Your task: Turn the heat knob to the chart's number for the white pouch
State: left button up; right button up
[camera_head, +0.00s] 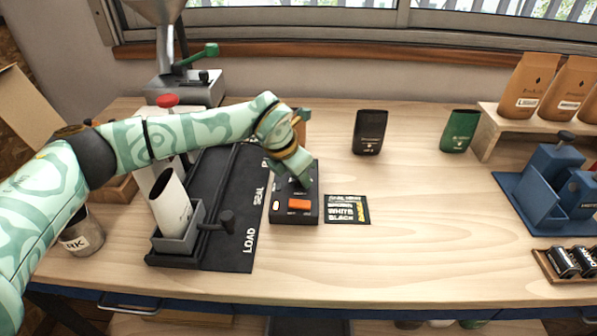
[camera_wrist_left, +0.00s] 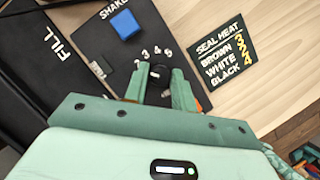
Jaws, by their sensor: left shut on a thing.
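My left gripper (camera_head: 303,181) reaches down onto the black control box (camera_head: 308,216). In the left wrist view its fingers (camera_wrist_left: 160,88) are shut on the black heat knob (camera_wrist_left: 160,72). Numbers 2, 3, 4 and 5 show around the knob; its exact setting is too small to tell. The chart (camera_wrist_left: 222,55) reads SEAL HEAT, with brown 3, white 2 and black 4; it lies right of the box in the head view (camera_head: 347,210). The white pouch (camera_head: 171,203) leans in the grey holder (camera_head: 178,240) on the left. My right gripper is out of view.
The box has an orange switch (camera_head: 300,204) and a blue button (camera_wrist_left: 125,24) labelled SHAKE. A black pouch (camera_head: 369,132) and a green pouch (camera_head: 459,131) stand behind. A blue device (camera_head: 552,187) stands at right.

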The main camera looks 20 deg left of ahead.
pick_arm(q)
jog(key=shift+m, duration=0.5)
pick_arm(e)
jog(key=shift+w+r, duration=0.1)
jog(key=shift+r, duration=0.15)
pick_arm(q)
jog(key=shift+h, duration=0.3)
jog(key=o, duration=1)
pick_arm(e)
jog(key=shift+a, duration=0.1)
pick_arm(q)
jog(key=p+v, duration=0.4)
jog(key=v, duration=1.2)
jog(key=shift+w+r+p, duration=0.15)
jog(key=shift+r+p, duration=0.05)
jog(key=shift+p, duration=0.2)
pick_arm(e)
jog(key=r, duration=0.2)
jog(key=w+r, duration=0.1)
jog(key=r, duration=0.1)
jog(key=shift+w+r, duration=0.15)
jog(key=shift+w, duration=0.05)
pick_arm(q)
jog(key=shift+f, duration=0.1)
